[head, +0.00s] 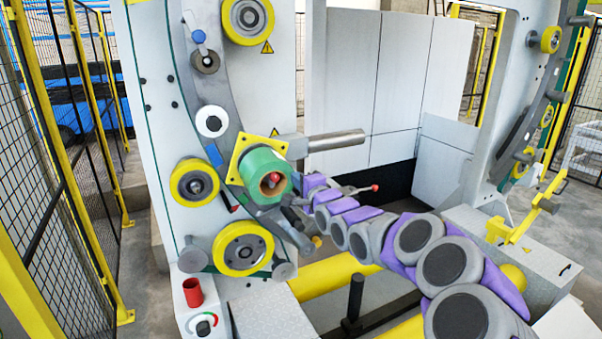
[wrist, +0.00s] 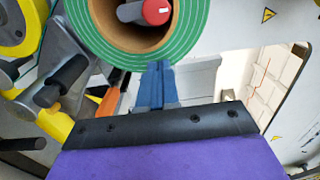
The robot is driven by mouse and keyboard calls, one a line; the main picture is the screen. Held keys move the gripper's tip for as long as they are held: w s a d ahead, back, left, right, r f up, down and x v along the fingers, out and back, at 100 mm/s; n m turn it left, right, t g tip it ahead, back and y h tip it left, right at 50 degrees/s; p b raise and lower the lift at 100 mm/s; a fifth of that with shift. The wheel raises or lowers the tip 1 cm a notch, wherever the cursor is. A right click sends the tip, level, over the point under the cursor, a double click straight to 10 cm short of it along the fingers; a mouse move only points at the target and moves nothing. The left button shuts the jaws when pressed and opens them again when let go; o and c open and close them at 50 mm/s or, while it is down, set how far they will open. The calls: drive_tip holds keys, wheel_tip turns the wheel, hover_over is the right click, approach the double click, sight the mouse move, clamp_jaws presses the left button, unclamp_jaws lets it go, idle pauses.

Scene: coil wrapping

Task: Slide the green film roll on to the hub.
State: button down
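The green film roll (head: 264,174) has a brown cardboard core and sits in front of a yellow square plate (head: 247,148) on the white machine. The red tip of the hub (head: 274,178) shows inside the core, so the roll is around the hub. In the wrist view the roll (wrist: 186,52) fills the top, with the hub's red end (wrist: 155,11) inside the core. My gripper (wrist: 158,66) has its blue fingers together at the roll's lower rim. No roll wall shows between them. Whether they touch the roll's face is unclear.
A bare grey bar (head: 335,141) sticks out right of the roll. A thin rod with a red knob (head: 374,188) is near my arm. Yellow-posted mesh fence (head: 60,150) stands left.

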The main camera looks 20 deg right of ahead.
drive_tip(key=w+p, duration=0.1)
drive_tip(key=p, duration=0.2)
drive_tip(key=w+p, duration=0.2)
drive_tip(key=p, duration=0.2)
drive_tip(key=shift+a, duration=0.4)
